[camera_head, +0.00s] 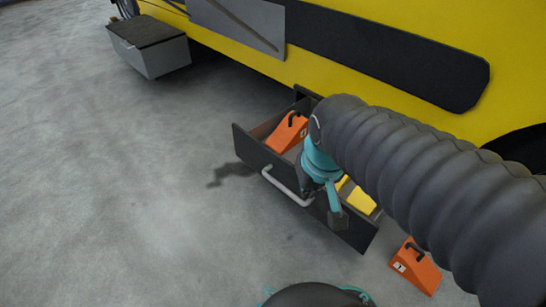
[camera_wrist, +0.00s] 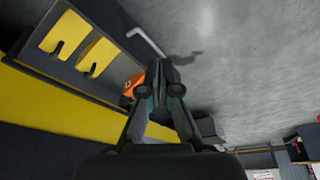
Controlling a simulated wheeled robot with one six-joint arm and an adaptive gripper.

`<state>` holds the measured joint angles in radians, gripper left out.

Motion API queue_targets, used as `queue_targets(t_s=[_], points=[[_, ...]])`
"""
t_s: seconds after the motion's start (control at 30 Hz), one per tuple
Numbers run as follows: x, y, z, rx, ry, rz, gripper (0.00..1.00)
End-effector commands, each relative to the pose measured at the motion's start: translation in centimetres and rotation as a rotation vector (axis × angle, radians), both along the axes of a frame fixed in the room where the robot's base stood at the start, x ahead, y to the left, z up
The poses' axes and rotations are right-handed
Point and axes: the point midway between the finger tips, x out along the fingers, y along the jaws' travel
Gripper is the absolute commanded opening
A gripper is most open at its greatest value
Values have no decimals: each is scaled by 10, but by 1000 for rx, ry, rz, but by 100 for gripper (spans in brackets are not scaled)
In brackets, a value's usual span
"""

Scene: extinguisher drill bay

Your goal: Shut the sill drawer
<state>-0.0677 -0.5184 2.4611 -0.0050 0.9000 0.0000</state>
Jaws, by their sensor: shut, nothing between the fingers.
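The sill drawer (camera_head: 250,152) stands pulled out from under the yellow vehicle, with its dark front facing the open floor. Its pale bar handle (camera_head: 284,187) runs along that front and also shows in the wrist view (camera_wrist: 148,42). An orange wedge (camera_head: 287,133) lies in the drawer's left part and yellow wedges (camera_head: 357,197) in its right part. My gripper (camera_head: 335,214) is shut and empty, by the drawer's front to the right of the handle's middle. It hides part of the front and the inside. In the wrist view its fingers (camera_wrist: 162,73) meet. I cannot tell whether it touches the drawer.
Another orange wedge (camera_head: 416,267) lies on the floor right of the drawer. The yellow vehicle side (camera_head: 240,54) rises behind, with a grey step box (camera_head: 150,48) at upper left. Grey floor (camera_head: 120,190) is clear in front and to the left.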

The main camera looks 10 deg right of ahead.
Motion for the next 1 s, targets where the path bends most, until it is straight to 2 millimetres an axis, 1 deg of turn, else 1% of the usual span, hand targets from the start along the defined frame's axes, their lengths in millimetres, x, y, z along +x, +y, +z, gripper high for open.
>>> queue_targets(t_s=[0.03, 0.27, 0.47, 0.67, 0.77, 0.9, 1.0], points=[[10, 3, -4, -7, 34, 14, 0], [55, 16, -25, -60, 144, 120, 0], [99, 28, -49, -128, 220, 311, 0], [146, 43, -81, -208, 284, 579, 0], [171, 50, -100, -250, 311, 744, 0], [207, 61, -127, -314, 338, 1017, 0], [233, 67, -143, -365, 343, 1233, 0]])
